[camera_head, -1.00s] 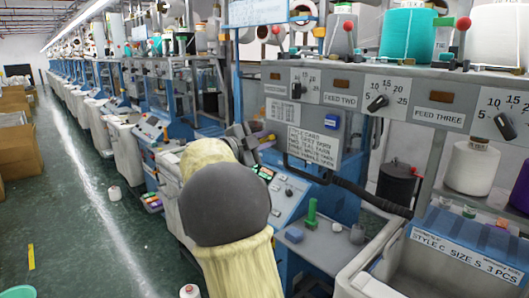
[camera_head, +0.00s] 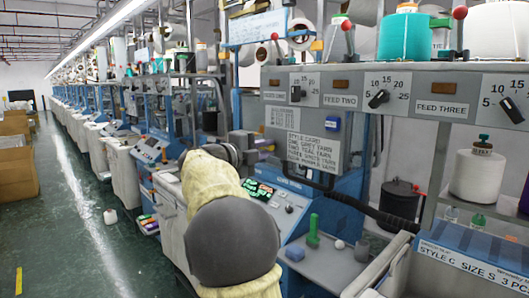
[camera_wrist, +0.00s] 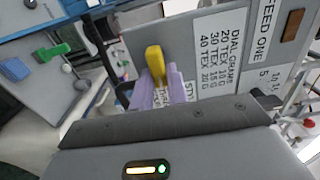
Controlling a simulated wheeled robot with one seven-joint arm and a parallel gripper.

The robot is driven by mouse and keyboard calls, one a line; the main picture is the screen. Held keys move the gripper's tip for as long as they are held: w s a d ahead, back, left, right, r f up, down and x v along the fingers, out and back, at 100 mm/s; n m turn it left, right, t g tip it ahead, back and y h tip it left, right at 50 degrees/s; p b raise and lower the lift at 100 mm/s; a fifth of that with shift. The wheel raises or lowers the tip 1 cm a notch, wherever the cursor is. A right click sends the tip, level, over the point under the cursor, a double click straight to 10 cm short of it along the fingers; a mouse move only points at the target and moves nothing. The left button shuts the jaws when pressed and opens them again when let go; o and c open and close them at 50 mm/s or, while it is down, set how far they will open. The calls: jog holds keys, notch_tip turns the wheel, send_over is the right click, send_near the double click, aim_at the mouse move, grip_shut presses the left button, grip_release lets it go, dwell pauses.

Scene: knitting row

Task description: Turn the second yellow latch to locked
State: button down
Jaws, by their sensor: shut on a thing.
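A yellow latch (camera_wrist: 155,62) stands up from the edge of the grey panel in the wrist view, beside the printed labels. My gripper (camera_wrist: 156,88) has its two lilac fingers closed around the latch's lower part. The top of the latch sticks out beyond the fingertips. I cannot tell from these frames whether this is the second latch, or whether it is turned to locked. In the head view my arm covers much of the machine's near side, and the latch cannot be made out there.
The grey panel (camera_head: 313,151) with the style card hangs beside the gripper. A row of feed dials (camera_head: 378,98) runs above it. A shelf (camera_head: 325,265) below holds a green peg (camera_head: 313,232) and a blue block (camera_head: 294,252). The aisle floor (camera_head: 75,225) at left is mostly clear.

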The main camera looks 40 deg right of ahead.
jog(key=c, duration=1.4)
grip_release()
jog(key=a, duration=0.5)
jog(key=s+a+b, duration=0.1)
jog(key=a, duration=0.5)
jog(key=a+b, duration=0.1)
jog(key=a, duration=0.5)
jog(key=shift+s+a, duration=0.15)
jog(key=shift+a, duration=0.05)
